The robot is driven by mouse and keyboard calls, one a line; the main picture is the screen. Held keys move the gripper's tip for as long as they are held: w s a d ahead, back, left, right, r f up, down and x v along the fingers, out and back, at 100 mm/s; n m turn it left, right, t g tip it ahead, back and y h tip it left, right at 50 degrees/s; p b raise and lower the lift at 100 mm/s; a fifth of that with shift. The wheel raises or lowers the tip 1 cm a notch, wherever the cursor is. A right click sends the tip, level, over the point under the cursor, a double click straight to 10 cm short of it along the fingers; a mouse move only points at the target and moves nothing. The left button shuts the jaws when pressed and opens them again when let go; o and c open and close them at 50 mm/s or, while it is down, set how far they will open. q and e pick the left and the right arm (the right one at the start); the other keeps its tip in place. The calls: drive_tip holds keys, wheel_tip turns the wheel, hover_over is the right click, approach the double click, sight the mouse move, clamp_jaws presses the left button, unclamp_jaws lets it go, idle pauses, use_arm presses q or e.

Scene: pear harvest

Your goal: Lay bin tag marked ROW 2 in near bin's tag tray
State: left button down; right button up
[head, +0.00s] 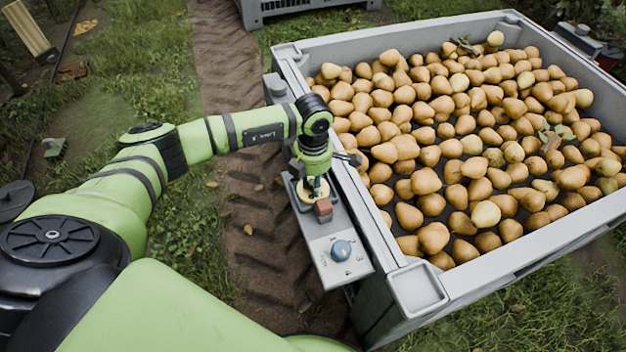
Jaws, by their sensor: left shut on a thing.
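The near bin (465,288) is a large grey crate full of pears. A shallow square tray (417,290) sits on its front left corner and looks empty. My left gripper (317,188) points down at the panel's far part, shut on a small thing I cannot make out. A pale round part and a reddish-brown block (323,208) show right beside the fingers. No tag marked ROW 2 can be made out. My right gripper is not in view.
Another grey bin (290,8) stands at the top edge. A dark boxy object (585,42) is behind the near bin at the right. A dirt wheel track (232,100) and grass lie open left of the bin.

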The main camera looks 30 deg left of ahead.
use_arm(q)
drive_tip(key=c, duration=1.1)
unclamp_jaws()
drive_tip(key=shift+f, duration=0.1)
drive_tip(key=shift+r+p, duration=0.35)
drive_tip(key=shift+r, duration=0.05)
wheel_tip(320, 180, up, 12)
drive_tip(key=shift+f, duration=0.1)
